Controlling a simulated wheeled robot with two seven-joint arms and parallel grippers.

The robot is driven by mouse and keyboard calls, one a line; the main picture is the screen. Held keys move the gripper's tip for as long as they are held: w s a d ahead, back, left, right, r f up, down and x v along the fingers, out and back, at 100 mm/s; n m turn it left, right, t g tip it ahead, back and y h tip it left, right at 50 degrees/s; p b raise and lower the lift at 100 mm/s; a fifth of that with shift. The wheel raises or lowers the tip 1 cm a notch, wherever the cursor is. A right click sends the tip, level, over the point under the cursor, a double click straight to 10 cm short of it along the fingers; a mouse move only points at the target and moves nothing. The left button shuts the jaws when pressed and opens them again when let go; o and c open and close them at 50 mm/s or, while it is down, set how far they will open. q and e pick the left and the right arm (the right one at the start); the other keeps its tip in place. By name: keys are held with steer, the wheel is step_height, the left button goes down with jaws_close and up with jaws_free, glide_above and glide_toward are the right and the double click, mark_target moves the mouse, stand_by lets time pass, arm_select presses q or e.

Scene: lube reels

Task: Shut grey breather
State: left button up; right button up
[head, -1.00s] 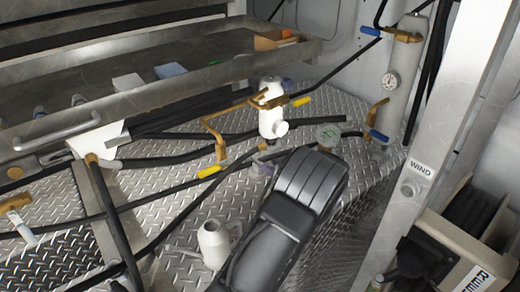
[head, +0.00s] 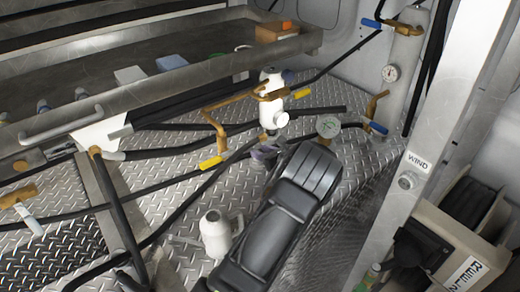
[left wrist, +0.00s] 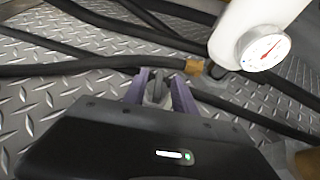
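My left gripper (head: 264,152) has purple fingers and sits at the end of a black arm, just below the white cylinder (head: 272,104) with brass pipes. In the left wrist view, its fingers (left wrist: 158,90) are spread on either side of a small grey handle-like piece (left wrist: 157,88), which looks like the grey breather. I see a gap between the fingertips and cannot tell whether either one touches it. In the head view the grey piece is mostly hidden by the gripper, and its turned position is not clear. My right gripper is not in view.
Black hoses cross the diamond-plate floor (head: 75,238). Yellow-handled (head: 211,162) and blue-handled (head: 377,128) valves stand close by. A metal tray (head: 200,76) lies behind left.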

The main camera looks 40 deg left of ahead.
arm_select(q)
steer(key=shift+w+a+f, duration=0.1)
steer(key=shift+a+f, duration=0.15)
steer(key=shift+a, duration=0.25)
steer(key=shift+c, duration=0.2)
jaws_close()
